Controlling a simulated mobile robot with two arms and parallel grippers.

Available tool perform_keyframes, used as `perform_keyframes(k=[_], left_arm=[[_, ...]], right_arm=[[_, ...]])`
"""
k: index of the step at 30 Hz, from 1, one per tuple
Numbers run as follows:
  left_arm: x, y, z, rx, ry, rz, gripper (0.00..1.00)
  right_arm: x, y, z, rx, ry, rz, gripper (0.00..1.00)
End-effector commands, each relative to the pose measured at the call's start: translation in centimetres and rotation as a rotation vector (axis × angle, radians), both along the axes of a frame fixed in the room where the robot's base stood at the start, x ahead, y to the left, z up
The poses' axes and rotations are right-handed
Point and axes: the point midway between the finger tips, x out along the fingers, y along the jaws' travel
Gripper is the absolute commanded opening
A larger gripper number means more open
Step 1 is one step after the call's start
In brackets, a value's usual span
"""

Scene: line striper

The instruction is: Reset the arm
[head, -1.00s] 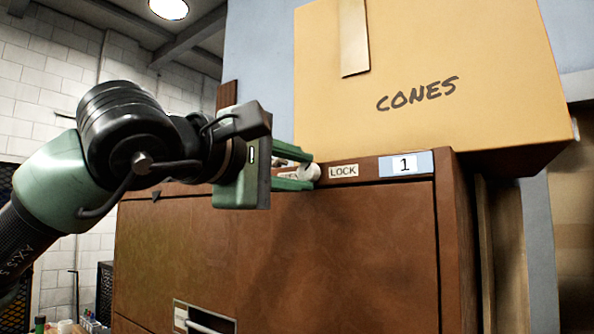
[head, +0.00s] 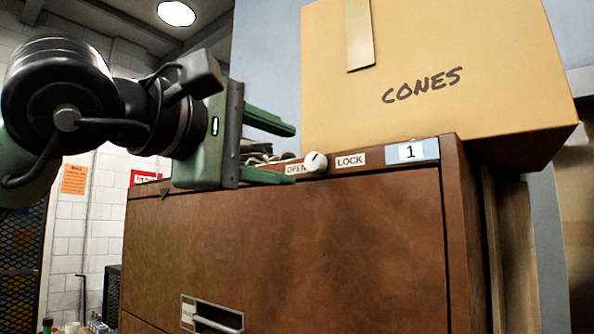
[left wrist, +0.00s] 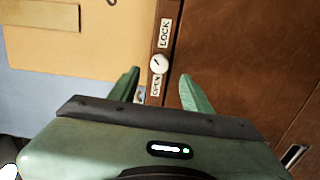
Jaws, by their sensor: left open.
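My left gripper (head: 285,150) is open and empty, with its two green fingers apart. It is in front of the brown cabinet (head: 340,240), to the left of a round white lock knob (head: 315,162). The knob sits between an OPEN label (head: 295,168) and a LOCK label (head: 351,160) on the top rail. In the left wrist view the knob (left wrist: 158,64) lies beyond the fingertips (left wrist: 160,82), clear of both. A dark mark on the knob tilts toward its upper right in the head view. My right gripper is not in view.
A cardboard box marked CONES (head: 430,70) stands on the cabinet and overhangs on the right. A blue label with a 1 (head: 412,151) is on the rail. A drawer handle (head: 213,318) is lower on the front. Something like gloves (head: 262,153) lies on top behind the gripper.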

Motion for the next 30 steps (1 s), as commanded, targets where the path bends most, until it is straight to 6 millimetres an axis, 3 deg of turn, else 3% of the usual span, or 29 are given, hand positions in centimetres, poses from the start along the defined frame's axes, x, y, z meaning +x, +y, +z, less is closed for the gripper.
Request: perform_keyframes(k=[6,23,26,30], left_arm=[[-1.6,1.1,-0.1,0.001,-0.001,-0.001,0.48],[-1.5,0.8,-0.3,-0.003,0.006,-0.012,0.48],[-1.2,-0.9,-1.9,-0.032,0.048,-0.090,0.48],[-1.5,-6.0,-6.8,-0.178,0.212,-0.363,0.48]], right_arm=[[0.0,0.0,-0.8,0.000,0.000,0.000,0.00],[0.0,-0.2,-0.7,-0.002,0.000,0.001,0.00],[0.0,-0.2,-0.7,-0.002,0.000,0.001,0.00],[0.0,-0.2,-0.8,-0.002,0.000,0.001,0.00]])
